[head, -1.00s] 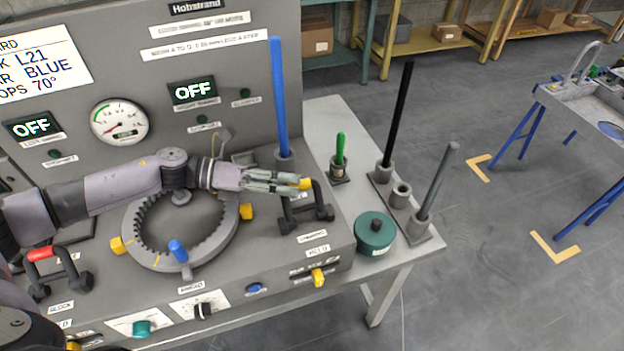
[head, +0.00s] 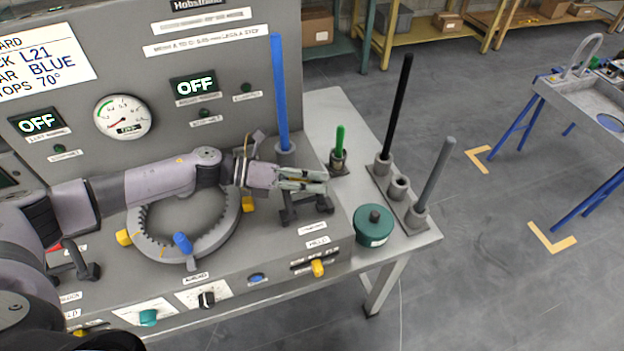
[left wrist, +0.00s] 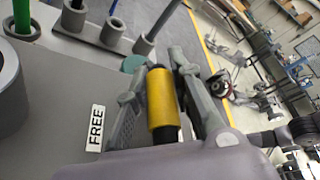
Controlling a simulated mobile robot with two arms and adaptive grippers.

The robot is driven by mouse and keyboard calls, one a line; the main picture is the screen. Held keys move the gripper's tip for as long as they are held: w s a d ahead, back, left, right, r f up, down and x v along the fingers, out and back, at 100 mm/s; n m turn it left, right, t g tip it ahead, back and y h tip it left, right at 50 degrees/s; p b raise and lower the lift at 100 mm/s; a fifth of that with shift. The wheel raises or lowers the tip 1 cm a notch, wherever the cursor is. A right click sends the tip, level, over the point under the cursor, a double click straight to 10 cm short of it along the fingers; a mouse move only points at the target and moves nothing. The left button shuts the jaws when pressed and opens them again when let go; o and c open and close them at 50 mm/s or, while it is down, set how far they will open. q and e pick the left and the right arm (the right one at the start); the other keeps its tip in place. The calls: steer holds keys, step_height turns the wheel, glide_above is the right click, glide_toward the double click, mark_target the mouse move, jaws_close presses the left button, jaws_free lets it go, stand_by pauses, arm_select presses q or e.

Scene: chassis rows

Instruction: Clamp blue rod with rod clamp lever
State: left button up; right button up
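The blue rod (head: 279,90) stands upright in a grey collar (head: 284,155) at the machine's right side. The rod clamp lever (head: 312,207) is a dark bracket in front of it. The lever's yellow grip (left wrist: 161,105) shows in the left wrist view, lying between the fingers of my left gripper (left wrist: 158,58). In the head view my left gripper (head: 310,180) hides this grip. The fingers flank the grip closely, but I cannot tell whether they press on it. A "FREE" label (left wrist: 96,128) lies beside the lever. My right gripper is not in view.
A ring with inner teeth (head: 140,238) and a blue knob (head: 183,243) lies left of the lever. Green (head: 339,141), black (head: 398,105) and grey (head: 435,170) rods stand on the side table. A green lidded pot (head: 373,228) stands near its front edge.

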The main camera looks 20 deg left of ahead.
arm_select(q)
jaws_close()
steer(key=shift+r, duration=0.1)
